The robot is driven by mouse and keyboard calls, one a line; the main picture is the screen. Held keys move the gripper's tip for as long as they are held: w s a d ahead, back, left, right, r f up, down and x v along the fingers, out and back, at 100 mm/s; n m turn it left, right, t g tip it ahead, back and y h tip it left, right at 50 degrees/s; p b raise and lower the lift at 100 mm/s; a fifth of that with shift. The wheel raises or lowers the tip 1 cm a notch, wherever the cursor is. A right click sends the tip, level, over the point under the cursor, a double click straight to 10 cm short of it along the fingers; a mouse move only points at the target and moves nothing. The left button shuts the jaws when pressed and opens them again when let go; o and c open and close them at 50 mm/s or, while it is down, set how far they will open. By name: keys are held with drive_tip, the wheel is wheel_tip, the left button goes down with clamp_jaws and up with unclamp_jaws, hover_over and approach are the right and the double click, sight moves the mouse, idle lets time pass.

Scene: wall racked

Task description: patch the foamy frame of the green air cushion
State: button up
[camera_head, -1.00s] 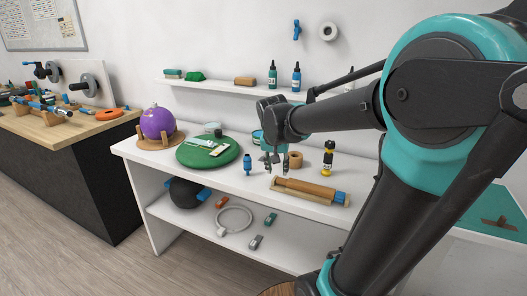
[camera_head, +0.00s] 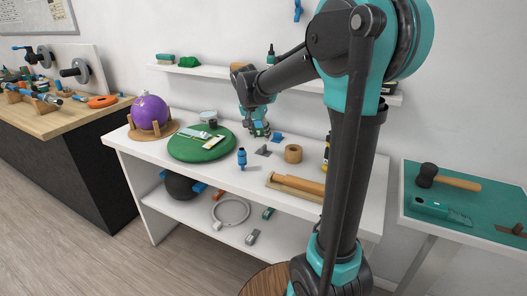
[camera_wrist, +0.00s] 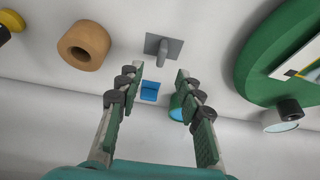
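The green air cushion (camera_head: 190,152) is a flat round disc on the left part of the white bench. A white-and-yellow card or packet (camera_head: 206,141) lies on it; I cannot make out foam at this size. In the wrist view, the cushion (camera_wrist: 250,60) is cut off at the upper right. My gripper (camera_head: 258,131) is over the bench, right of the cushion; its fingers (camera_wrist: 158,75) are apart with nothing gripped. A grey flat tool with a handle (camera_wrist: 172,47) and a small blue item (camera_wrist: 150,88) lie beyond the fingers.
A tan tape roll (camera_head: 293,153) stands right of the gripper, and a blue bottle (camera_head: 242,158) in front. A purple ball (camera_head: 150,110) is left of the cushion. A wall shelf (camera_head: 190,69) runs above. A green-topped table (camera_head: 455,190) is at right.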

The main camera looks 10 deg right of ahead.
sight(263, 146)
drive_tip(key=shift+x, duration=3.85)
drive_tip(key=shift+a, duration=0.15)
drive_tip(key=shift+c, duration=0.6)
clamp_jaws()
